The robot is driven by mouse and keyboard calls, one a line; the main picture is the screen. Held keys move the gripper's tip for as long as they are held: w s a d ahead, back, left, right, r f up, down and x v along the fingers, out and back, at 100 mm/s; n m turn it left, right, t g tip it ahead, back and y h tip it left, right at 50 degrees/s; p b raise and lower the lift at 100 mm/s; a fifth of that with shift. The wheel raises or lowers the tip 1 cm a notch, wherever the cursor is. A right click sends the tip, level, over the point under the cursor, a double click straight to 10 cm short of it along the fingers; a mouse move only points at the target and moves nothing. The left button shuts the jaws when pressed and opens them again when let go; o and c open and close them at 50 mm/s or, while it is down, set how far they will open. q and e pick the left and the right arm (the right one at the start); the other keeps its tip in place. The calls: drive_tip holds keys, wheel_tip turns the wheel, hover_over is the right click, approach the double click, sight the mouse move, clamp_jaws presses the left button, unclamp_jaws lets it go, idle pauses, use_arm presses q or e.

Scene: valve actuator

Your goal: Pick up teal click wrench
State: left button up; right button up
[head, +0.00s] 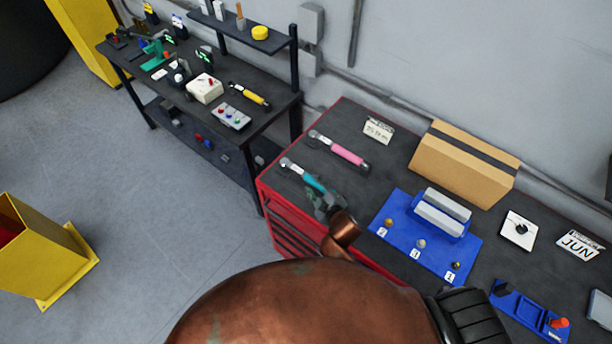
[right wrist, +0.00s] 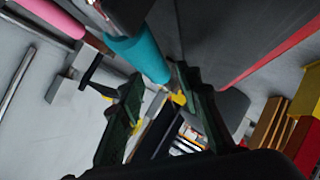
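The teal click wrench (head: 313,182) lies on the dark top of the red cabinet, near its left edge, with its metal head toward the upper left. My right gripper (head: 328,205) is at the lower right end of the teal handle and hides that end in the head view. In the right wrist view, the teal handle (right wrist: 140,55) reaches down to the tips of my two dark fingers (right wrist: 158,88). The fingers stand apart, with a gap between them. Whether they touch the handle is unclear. My left gripper is not in view.
A pink wrench (head: 345,153) lies behind the teal one, also on the red cabinet (head: 285,225). To the right are a blue tray (head: 394,247) with small parts and a cardboard box (head: 460,172). A dark workbench (head: 180,105) stands at the left.

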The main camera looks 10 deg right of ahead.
sight(312, 181)
drive_tip(key=x, duration=0.4)
drive_tip(key=shift+d+r+p, duration=0.15)
drive_tip(key=shift+r+p, duration=0.05)
drive_tip(key=shift+p, duration=0.1)
drive_tip(key=shift+w+f, duration=0.1)
drive_tip(key=shift+w, duration=0.05)
drive_tip(key=shift+w+f, duration=0.1)
drive_tip(key=shift+w, duration=0.05)
drive_tip(key=shift+c, duration=1.1)
drive_tip(key=c, duration=0.5)
clamp_jaws()
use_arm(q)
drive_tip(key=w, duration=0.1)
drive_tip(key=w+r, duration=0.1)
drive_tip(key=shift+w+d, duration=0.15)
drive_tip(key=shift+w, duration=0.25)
use_arm(e)
drive_tip(key=shift+r, duration=0.3)
